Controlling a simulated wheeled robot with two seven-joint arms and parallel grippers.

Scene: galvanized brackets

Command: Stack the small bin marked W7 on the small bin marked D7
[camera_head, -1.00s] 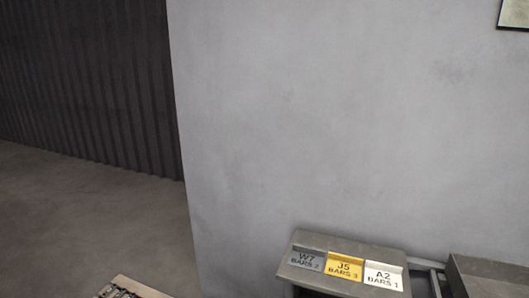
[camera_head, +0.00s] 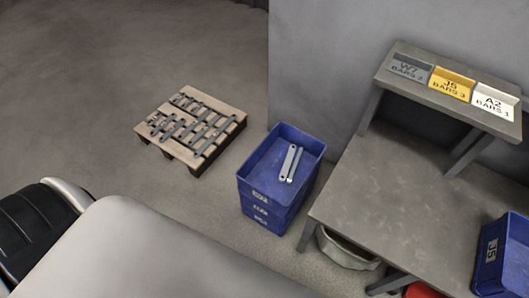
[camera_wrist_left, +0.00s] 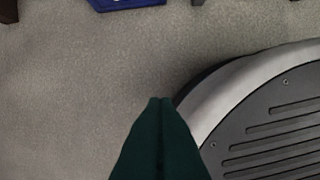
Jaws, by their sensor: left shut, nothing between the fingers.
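A stack of blue bins (camera_head: 262,197) stands on the floor left of the workbench. Its front labels are too small to read surely, so I cannot tell which bin is W7 or D7. The top bin holds two grey bars (camera_head: 290,163). Another blue bin (camera_head: 490,252) sits at the bench's right edge, its sideways label seeming to read J5. A grey card marked W7 BARS 2 (camera_head: 408,67) lies on the raised shelf. In the left wrist view my left gripper (camera_wrist_left: 160,103) is shut and empty above bare floor, with a blue edge (camera_wrist_left: 125,3) at the top. My right gripper is not in view.
The workbench (camera_head: 375,190) has a clear top left of the J5 bin. Its shelf also carries J5 and A2 cards (camera_head: 453,83). A pallet of metal brackets (camera_head: 195,125) lies on the floor left of the stack. A pale container (camera_head: 345,250) is under the bench.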

